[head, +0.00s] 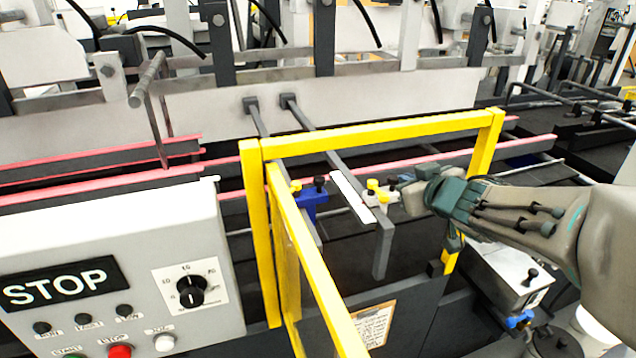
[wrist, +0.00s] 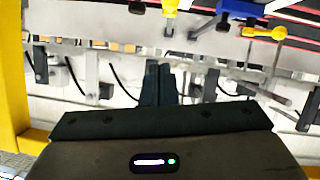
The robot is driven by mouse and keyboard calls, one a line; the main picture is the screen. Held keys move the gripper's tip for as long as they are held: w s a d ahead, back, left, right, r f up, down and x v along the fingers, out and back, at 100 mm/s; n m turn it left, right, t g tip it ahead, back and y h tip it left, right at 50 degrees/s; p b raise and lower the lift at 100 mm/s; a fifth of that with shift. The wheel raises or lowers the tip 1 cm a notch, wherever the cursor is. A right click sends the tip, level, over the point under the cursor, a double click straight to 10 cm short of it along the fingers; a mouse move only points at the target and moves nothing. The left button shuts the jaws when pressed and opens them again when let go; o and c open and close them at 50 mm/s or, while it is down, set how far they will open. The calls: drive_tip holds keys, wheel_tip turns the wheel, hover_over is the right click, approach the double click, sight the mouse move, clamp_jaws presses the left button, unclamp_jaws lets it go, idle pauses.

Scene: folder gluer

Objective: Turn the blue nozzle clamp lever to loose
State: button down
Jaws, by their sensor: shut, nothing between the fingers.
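A blue block (head: 311,203) with a dark knob on top sits on a bar inside the yellow guard frame in the head view. A blue fitting (wrist: 240,8) shows at the top of the wrist view, with a yellow lever (wrist: 264,33) beside it. I cannot tell which part is the clamp lever or how it is set. My gripper (head: 408,190) is shut and empty, right of the blue block, close to a white block with yellow knobs (head: 382,195). Its fingers (wrist: 158,70) are together in the wrist view, apart from the blue fitting.
The yellow guard frame (head: 375,134) surrounds the bars on the near side. A control panel (head: 120,250) with a STOP sign stands at the left. A metal box (head: 505,270) with a small blue part (head: 520,320) sits below my arm. Red-edged rails run behind.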

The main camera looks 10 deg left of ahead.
drive_tip(key=a+f+n+g+y, duration=0.2)
drive_tip(key=a+n+g+y, duration=0.15)
drive_tip(key=a, duration=0.35)
drive_tip(key=n+g+y, duration=0.2)
drive_tip(key=g+y, duration=0.1)
drive_tip(key=g, duration=0.1)
approach(298, 200)
drive_tip(key=a, duration=0.2)
drive_tip(key=s+a, duration=0.1)
drive_tip(key=a, duration=0.1)
drive_tip(key=s+a, duration=0.1)
drive_tip(key=a, duration=0.2)
drive_tip(key=shift+s+r, duration=0.1)
drive_tip(key=shift+r, duration=0.15)
drive_tip(key=shift+t, duration=0.35)
